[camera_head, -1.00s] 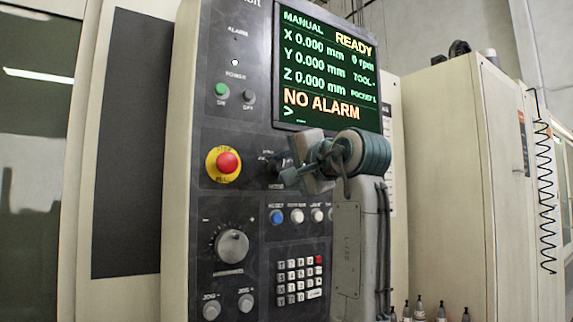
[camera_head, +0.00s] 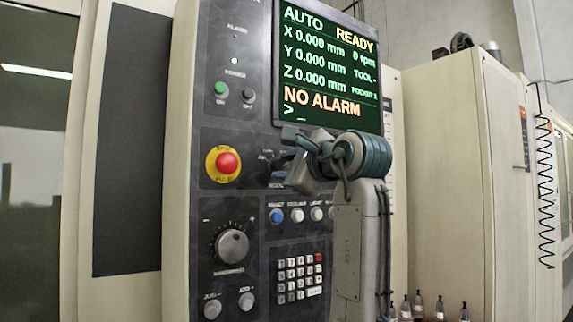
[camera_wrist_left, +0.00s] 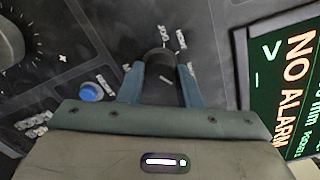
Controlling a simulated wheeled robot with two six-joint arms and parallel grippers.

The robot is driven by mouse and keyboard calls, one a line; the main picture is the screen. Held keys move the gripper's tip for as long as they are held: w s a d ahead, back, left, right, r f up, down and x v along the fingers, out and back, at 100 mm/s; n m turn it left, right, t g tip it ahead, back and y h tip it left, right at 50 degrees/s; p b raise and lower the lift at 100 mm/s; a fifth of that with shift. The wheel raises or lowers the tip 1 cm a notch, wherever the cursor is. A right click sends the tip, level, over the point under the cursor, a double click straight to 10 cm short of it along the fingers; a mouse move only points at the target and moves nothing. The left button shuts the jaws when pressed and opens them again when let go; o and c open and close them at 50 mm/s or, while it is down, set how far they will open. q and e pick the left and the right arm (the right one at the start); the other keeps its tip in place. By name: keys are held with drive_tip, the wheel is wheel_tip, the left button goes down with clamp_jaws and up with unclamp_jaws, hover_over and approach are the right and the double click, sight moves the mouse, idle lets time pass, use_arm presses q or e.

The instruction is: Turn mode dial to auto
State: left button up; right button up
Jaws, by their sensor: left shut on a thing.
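The dark mode dial (camera_head: 275,164) is on the machine's control panel (camera_head: 262,229), right of the emergency stop, and largely hidden by my left gripper (camera_head: 291,160). In the left wrist view, the dial (camera_wrist_left: 160,60) sits between the two blue-grey fingers of my left gripper (camera_wrist_left: 160,82), which is shut on it. The gripper looks rolled over at a slant to the panel. The screen (camera_head: 328,72) reads AUTO and READY, with NO ALARM below. My right gripper is not in view.
A red emergency stop (camera_head: 227,162) on a yellow ring is close on the left. A blue button (camera_head: 276,216) and white buttons lie just below. A round grey dial (camera_head: 231,245) and a keypad (camera_head: 300,277) are lower. A beige cabinet (camera_head: 450,170) stands at right.

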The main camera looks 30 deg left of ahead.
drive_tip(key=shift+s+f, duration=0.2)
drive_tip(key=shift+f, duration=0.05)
use_arm(q)
drive_tip(key=shift+m, duration=0.3)
drive_tip(key=o, duration=1)
drive_tip(key=shift+d, duration=0.1)
drive_tip(key=shift+s+d+f, duration=0.1)
drive_tip(key=shift+d, duration=0.2)
drive_tip(key=b+v, duration=0.2)
drive_tip(key=v, duration=0.8)
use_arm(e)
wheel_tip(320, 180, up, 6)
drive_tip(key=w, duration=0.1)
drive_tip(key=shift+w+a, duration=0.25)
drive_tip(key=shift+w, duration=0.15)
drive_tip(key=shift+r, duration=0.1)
